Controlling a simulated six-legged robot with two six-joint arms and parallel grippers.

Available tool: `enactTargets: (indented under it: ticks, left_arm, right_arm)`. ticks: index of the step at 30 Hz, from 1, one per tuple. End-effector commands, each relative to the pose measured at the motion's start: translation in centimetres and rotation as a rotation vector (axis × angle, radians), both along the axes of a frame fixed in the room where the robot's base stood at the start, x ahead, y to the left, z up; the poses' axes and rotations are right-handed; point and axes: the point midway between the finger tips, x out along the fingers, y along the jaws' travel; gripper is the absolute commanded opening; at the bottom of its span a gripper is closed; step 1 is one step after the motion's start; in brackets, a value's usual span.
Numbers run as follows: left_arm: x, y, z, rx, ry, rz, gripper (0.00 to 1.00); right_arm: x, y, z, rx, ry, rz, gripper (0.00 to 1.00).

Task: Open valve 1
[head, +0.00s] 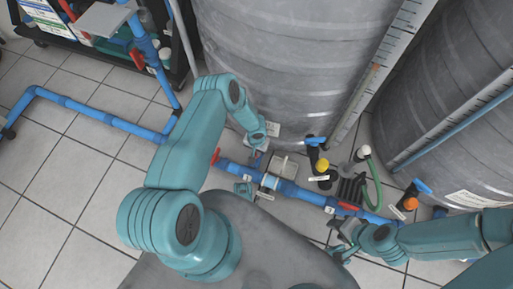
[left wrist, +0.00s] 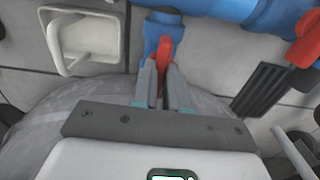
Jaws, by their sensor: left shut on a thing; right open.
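My left gripper (head: 256,158) reaches down to the blue pipe (head: 290,189) in front of the grey tank. In the left wrist view the left gripper (left wrist: 161,90) is shut on a red valve handle (left wrist: 166,52), on a short blue pipe branch (left wrist: 152,32). In the head view my gripper mostly hides this handle. Another red handle (head: 216,155) is to its left and also shows in the wrist view (left wrist: 306,42). A third red handle (head: 348,206) is farther right. I cannot read which is valve 1. My right gripper (head: 340,248) is open beside the pipe's right part.
Large grey tanks (head: 285,60) stand behind the pipe. A white square frame (head: 285,166) is close right of my left gripper. Tiled floor (head: 60,200) is clear at left.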

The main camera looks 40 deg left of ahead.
Motion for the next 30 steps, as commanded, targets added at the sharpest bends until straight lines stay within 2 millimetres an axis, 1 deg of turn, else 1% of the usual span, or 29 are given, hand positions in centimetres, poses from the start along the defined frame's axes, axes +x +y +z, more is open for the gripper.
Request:
enactTargets:
  ticks: [17, 18, 19, 20, 27, 30]
  left_arm:
    - [0.09, -0.05, 0.01, -0.001, -0.002, 0.031, 0.0]
    - [0.09, -0.05, 0.02, -0.001, -0.002, 0.031, 0.24]
    - [0.09, -0.04, 0.02, -0.001, -0.002, 0.031, 0.33]
    - [0.08, -0.04, 0.02, -0.001, -0.002, 0.031, 0.39]
    - [0.05, -0.01, 0.02, -0.001, -0.001, 0.029, 0.39]
    - [0.07, 0.01, 0.51, 0.0, -0.001, 0.029, 0.39]
  right_arm:
    - [-0.05, 0.05, 0.21, 0.0, 0.0, 0.002, 0.43]
    - [-0.05, 0.05, 0.21, 0.0, 0.0, 0.002, 0.43]
    - [-0.05, 0.05, 0.21, 0.0, 0.0, 0.002, 0.43]
    - [-0.04, 0.05, 0.21, 0.0, 0.0, 0.002, 0.43]
    - [-0.04, 0.04, 0.21, 0.0, 0.001, 0.001, 0.43]
    - [-0.06, 0.07, 0.54, 0.0, 0.001, 0.003, 0.43]
